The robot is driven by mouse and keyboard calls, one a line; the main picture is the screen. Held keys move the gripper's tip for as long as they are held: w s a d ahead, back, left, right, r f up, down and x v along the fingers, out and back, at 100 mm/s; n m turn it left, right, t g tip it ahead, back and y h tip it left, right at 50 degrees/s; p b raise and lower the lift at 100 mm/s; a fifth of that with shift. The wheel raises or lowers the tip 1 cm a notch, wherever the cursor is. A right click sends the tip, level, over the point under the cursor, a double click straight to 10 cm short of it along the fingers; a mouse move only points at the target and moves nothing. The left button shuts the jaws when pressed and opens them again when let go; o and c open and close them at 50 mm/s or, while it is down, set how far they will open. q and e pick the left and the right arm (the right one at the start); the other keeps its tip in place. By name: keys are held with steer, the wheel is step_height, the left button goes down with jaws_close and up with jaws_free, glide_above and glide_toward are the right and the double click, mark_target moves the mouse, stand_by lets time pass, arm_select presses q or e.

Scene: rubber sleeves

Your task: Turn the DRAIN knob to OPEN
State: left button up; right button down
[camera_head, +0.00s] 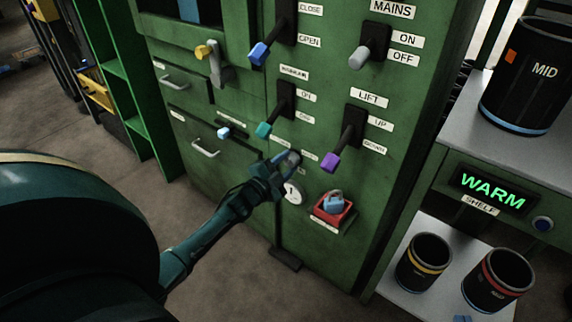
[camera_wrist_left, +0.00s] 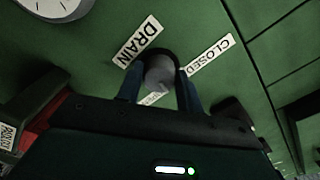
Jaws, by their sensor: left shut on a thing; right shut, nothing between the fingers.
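The DRAIN knob is a dark round base with a grey grip (camera_wrist_left: 159,72) on the green panel. In the left wrist view it sits between the two fingers of my left gripper (camera_wrist_left: 160,88), which is shut on it. The DRAIN label (camera_wrist_left: 138,41) is at its upper left and the CLOSED label (camera_wrist_left: 210,56) at its right. A third small label (camera_wrist_left: 152,98) is mostly hidden by the gripper. In the head view my left gripper (camera_head: 287,163) covers most of the knob. Which way the knob points is hard to tell. My right gripper is not in view.
A purple-tipped LIFT lever (camera_head: 332,160) and a teal-tipped lever (camera_head: 265,129) stick out close above the gripper. A white round gauge (camera_head: 292,193) and a red box (camera_head: 332,211) with a blue part lie below. A shelf with dark pots (camera_head: 424,259) stands at the right.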

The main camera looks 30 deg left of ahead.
arm_select(q)
steer(key=m, duration=0.3)
steer(key=shift+f, duration=0.1)
steer(key=shift+m+b, duration=0.65)
steer(key=shift+m, duration=1.15)
arm_select(e)
steer(key=shift+w+a+r+n+t+y, duration=0.1)
steer(key=shift+a+r+n+t+y, duration=0.1)
steer(key=shift+n+t+y, duration=0.3)
arm_select(q)
steer(key=o, duration=1)
arm_select(e)
steer(key=shift+f, duration=0.15)
arm_select(q)
steer(key=s+p, duration=0.1)
steer(key=s, duration=0.3)
steer(key=s+p, duration=0.1)
steer(key=s, duration=0.3)
steer(key=s+a, duration=0.1)
steer(key=s, duration=0.4)
steer(key=shift+s+p, duration=0.1)
steer(key=shift+p, duration=0.3)
arm_select(e)
steer(key=shift+s+d+m+g+h, duration=0.2)
steer(key=shift+d+m+g+h, duration=0.2)
steer(key=shift+m+g+h, duration=0.4)
